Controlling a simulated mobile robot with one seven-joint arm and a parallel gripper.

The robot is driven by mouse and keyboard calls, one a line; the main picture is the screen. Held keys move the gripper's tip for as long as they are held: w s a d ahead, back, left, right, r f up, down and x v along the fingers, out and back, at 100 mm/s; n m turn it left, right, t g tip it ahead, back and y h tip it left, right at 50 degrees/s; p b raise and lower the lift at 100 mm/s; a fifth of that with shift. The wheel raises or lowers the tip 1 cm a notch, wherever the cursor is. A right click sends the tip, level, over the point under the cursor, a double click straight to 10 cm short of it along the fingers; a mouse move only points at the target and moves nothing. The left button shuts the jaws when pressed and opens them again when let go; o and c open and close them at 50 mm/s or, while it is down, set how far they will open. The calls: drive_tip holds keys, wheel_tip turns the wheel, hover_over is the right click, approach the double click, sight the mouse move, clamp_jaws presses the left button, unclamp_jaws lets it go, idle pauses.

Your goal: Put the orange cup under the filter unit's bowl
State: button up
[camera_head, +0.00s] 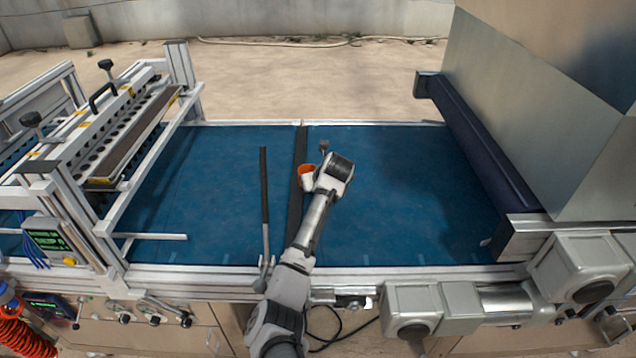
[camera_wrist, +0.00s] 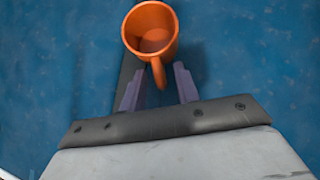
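The orange cup (camera_wrist: 150,32) stands on the blue belt, its open mouth showing in the wrist view and its handle (camera_wrist: 158,74) pointing toward my gripper. My gripper (camera_wrist: 160,80) is open, with its two purple fingers apart on either side of the handle's end and nothing gripped. In the head view, part of the orange cup (camera_head: 306,169) shows just left of my wrist; the fingers there are mostly hidden.
The blue belt (camera_head: 390,200) is clear on both sides of a dark crossbar (camera_head: 298,190). A black-handled lever (camera_head: 264,190) stands left of my arm. A seeder frame (camera_head: 100,150) is at left, a dark roller (camera_head: 480,150) at right. Motor housings (camera_head: 460,305) line the front right.

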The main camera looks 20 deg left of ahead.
drive_tip(key=b+v, duration=0.2)
drive_tip(key=v, duration=1)
